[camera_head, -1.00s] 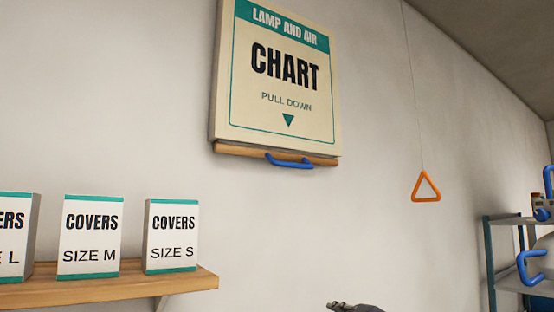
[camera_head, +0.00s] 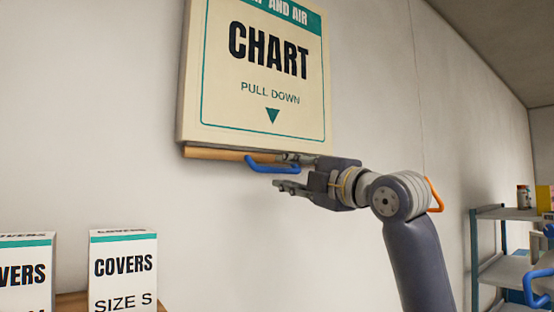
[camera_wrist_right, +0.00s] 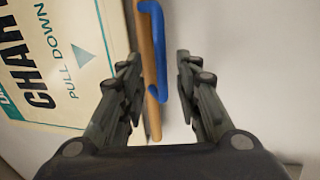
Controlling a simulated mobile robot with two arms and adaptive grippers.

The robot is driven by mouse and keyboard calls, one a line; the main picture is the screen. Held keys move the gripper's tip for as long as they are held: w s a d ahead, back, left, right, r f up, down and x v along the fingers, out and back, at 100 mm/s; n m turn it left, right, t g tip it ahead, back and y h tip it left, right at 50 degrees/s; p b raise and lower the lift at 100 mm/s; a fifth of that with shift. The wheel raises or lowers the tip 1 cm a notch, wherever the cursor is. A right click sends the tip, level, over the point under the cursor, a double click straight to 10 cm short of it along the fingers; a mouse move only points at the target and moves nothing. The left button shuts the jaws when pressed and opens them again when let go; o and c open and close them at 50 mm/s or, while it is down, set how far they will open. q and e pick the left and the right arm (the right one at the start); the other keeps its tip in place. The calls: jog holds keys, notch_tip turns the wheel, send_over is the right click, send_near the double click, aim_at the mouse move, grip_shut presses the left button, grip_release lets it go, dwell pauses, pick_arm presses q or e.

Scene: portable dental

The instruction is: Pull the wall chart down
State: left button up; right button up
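The wall chart (camera_head: 262,125) hangs on the wall, cream with a teal border, lettered CHART and PULL DOWN. A wooden bar (camera_head: 215,154) runs along its bottom edge with a blue handle (camera_head: 262,167) on it. My right gripper (camera_head: 283,172) is at the right end of the handle, its fingers apart above and below it. In the right wrist view the blue handle (camera_wrist_right: 161,60) and the wooden bar (camera_wrist_right: 148,50) lie between the spread fingers (camera_wrist_right: 157,85). I cannot tell whether a finger touches them. My left gripper is not in view.
Boxes of covers (camera_head: 122,275) stand on a wooden shelf (camera_head: 72,303) at lower left. An orange triangular pull (camera_head: 436,196) is partly hidden behind my right arm. A metal rack (camera_head: 500,213) stands at right. The wall below the chart is clear.

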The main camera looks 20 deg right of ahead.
aim_at(279, 171)
jog(key=p+x, duration=0.1)
jog(key=x, duration=0.3)
jog(key=shift+d+p, duration=0.1)
jog(key=shift+p, duration=0.25)
jog(key=shift+w, duration=0.4)
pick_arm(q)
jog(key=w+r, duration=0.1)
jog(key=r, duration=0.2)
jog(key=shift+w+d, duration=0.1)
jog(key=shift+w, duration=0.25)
pick_arm(e)
jog(key=c, duration=0.6)
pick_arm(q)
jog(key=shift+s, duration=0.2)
pick_arm(e)
grip_shut()
jog(key=shift+f, duration=0.1)
